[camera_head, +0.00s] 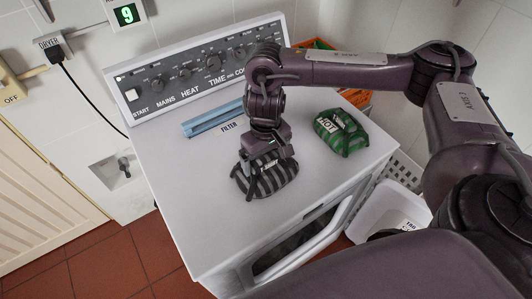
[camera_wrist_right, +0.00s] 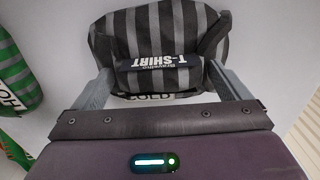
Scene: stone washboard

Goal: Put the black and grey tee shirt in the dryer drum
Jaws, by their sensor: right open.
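The black and grey striped tee shirt (camera_head: 266,180) lies bundled on top of the white dryer (camera_head: 225,232). In the right wrist view the tee shirt (camera_wrist_right: 165,35) shows a dark label reading T-SHIRT, with COLD partly visible below. My right gripper (camera_head: 262,165) is directly over the tee shirt. Its two fingers (camera_wrist_right: 160,85) are apart, one on each side of the label area, and I cannot tell whether they touch the cloth. The dryer's front door with its handle (camera_head: 318,238) shows at the lower right; the drum inside is hidden. My left gripper is not in view.
A green striped bundle marked HOT (camera_head: 341,133) lies right of the tee shirt on the dryer top. A blue filter piece (camera_head: 213,119) lies behind. The control panel (camera_head: 200,70) rises at the back. A white basket (camera_head: 390,210) stands at right.

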